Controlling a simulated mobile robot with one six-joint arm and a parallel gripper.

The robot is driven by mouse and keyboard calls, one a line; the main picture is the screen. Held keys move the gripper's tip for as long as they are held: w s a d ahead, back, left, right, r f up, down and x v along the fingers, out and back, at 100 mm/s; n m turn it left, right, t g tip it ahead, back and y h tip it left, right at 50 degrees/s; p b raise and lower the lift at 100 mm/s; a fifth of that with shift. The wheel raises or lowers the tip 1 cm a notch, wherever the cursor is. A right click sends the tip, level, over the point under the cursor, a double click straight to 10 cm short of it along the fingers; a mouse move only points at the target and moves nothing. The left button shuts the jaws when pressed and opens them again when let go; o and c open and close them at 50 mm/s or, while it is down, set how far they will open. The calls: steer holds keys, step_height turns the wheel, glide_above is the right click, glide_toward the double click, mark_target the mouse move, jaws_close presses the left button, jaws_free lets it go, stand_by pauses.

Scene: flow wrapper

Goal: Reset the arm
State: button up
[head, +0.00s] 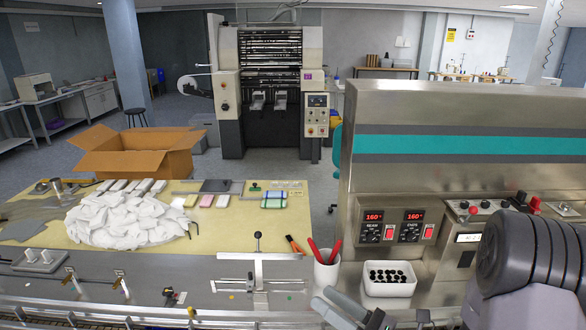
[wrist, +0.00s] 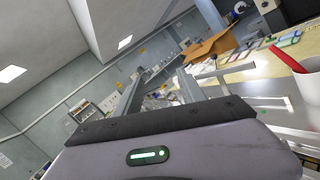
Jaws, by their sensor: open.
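My arm (head: 530,265) reaches in from the lower right of the head view. My gripper (head: 328,298) shows at the bottom, near the front of the steel machine and just below the white cup with red-handled tools (head: 326,272). In the wrist view my gripper (wrist: 160,85) has its two grey fingers apart with nothing between them, so it is open and empty. The wrist view is tilted and looks out across the room. The cup also shows at its right edge (wrist: 307,95).
A white tub of black pieces (head: 389,279) sits on the steel machine's (head: 450,110) ledge. A rail runs along the front edge.

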steer(key=s+a+f+n+g+h+b, duration=0.2)
steer(key=s+a+n+g+b, duration=0.15)
steer(key=s+n+g, duration=0.45)
steer(key=s+a+f+n+g+h+b, duration=0.25)
steer(key=s+a+n+g, duration=0.3)
steer(key=s+n, duration=0.35)
steer(key=s+d+f+n+t+h+b, duration=0.2)
steer(key=s+d+f+n+h+b, duration=0.15)
steer(key=d+n+h, duration=0.25)
steer(key=w+d+r+n+t+h+b, duration=0.1)
steer(key=w+d+r+n+t+h, duration=0.2)
steer(key=d+t, duration=0.2)
steer(key=shift+d+r+h+b, duration=0.15)
steer(key=shift+d+h+b, duration=0.1)
steer(key=shift+h+b, duration=0.1)
